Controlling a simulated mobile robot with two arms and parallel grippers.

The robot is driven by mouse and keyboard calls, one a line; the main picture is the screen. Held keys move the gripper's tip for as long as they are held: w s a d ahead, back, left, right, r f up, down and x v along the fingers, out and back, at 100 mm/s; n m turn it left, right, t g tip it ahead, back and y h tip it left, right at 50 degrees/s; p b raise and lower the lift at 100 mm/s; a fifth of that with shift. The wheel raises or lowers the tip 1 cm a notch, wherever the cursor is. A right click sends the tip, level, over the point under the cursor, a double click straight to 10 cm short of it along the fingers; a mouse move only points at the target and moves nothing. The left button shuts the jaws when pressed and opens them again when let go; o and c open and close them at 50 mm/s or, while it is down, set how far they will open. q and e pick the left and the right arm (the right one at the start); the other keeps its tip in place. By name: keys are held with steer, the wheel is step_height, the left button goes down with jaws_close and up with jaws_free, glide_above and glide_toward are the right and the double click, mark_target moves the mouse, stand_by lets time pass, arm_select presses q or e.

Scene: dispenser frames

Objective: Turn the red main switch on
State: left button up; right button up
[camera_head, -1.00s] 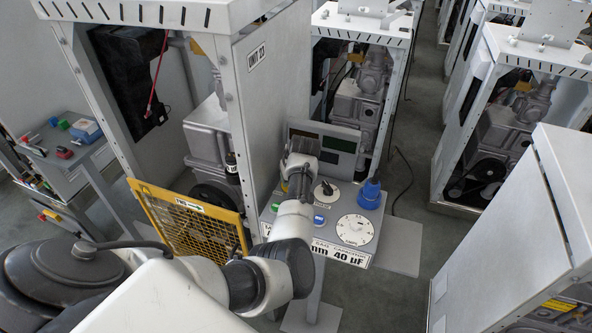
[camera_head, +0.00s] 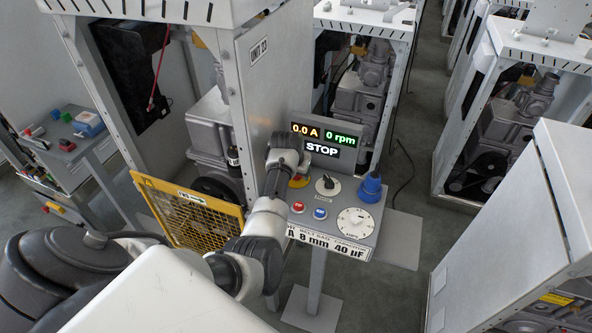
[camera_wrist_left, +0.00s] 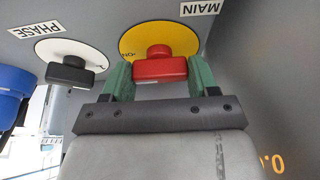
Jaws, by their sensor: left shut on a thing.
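The red main switch (camera_wrist_left: 160,68) is a red knob on a yellow disc (camera_wrist_left: 140,38), under a "MAIN" label in the wrist view. "ON" lettering shows at the disc's left side. My left gripper (camera_wrist_left: 160,76) has its two green fingers on either side of the knob and is shut on it. In the head view my left gripper (camera_head: 286,160) covers much of the red and yellow switch (camera_head: 299,182). The display panel (camera_head: 323,141) behind it is lit and reads 0.0 A, 0 rpm and STOP. My right gripper is in neither view.
The black phase knob (camera_head: 327,185) and a blue plug (camera_head: 370,188) lie right of the switch. A red button (camera_head: 298,207), a blue button (camera_head: 320,213) and a white dial (camera_head: 355,222) are nearer. A yellow mesh guard (camera_head: 190,215) stands left; a cabinet (camera_head: 515,240) stands right.

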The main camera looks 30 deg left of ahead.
arm_select(q)
steer(key=shift+w+r, duration=0.1)
steer(key=shift+r, duration=0.05)
stand_by(0.3)
steer(key=o, duration=0.9)
steer(key=b+v, duration=0.2)
steer(key=v, duration=0.8)
steer(key=shift+s+r, duration=0.3)
